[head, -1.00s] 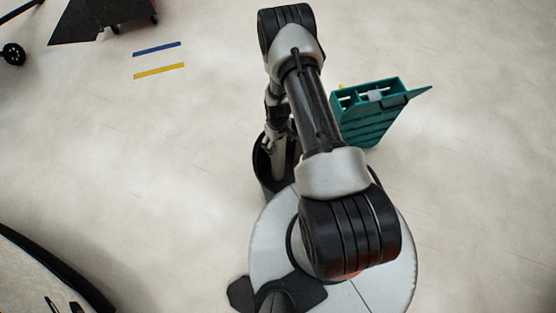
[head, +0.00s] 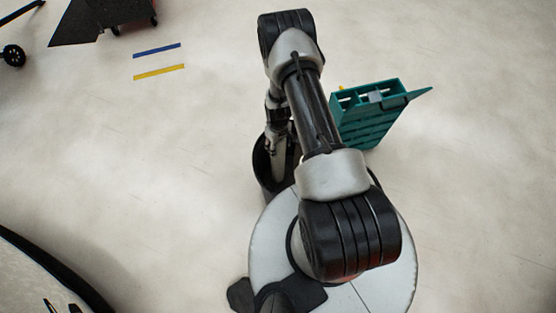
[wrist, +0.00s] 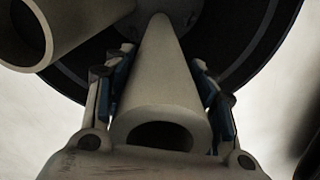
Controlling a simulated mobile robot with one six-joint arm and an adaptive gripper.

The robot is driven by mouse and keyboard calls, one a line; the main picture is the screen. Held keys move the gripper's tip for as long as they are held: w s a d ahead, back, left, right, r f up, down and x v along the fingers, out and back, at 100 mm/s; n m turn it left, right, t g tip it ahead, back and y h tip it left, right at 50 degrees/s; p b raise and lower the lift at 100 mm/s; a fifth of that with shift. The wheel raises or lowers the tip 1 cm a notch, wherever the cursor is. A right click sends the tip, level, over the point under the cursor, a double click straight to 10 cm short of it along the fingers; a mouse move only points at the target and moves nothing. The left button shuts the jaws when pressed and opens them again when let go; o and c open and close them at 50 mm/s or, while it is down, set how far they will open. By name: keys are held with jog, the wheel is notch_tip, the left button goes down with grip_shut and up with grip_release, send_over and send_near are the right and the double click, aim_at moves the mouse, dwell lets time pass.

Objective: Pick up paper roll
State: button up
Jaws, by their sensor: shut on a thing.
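A pale, hollow paper roll (wrist: 160,95) stands between the two fingers of my gripper (wrist: 163,62) in the wrist view. Its open end faces the camera, and my gripper is shut on it, with the blue finger pads at its sides. In the head view the roll (head: 279,161) shows as a pale piece below my gripper (head: 277,137), inside the rim of a black round bin (head: 258,165). My arm and base hide part of the bin. The roll's far end is hard to make out.
A second pale tube (wrist: 88,22) lies at the upper left of the wrist view, close to the left finger. A teal crate (head: 367,130) stands right of my arm. Blue and yellow floor strips (head: 159,71) lie at the upper left.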

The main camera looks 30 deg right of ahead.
jog(key=c, duration=0.6)
jog(key=shift+o, duration=0.2)
jog(key=shift+r, duration=0.15)
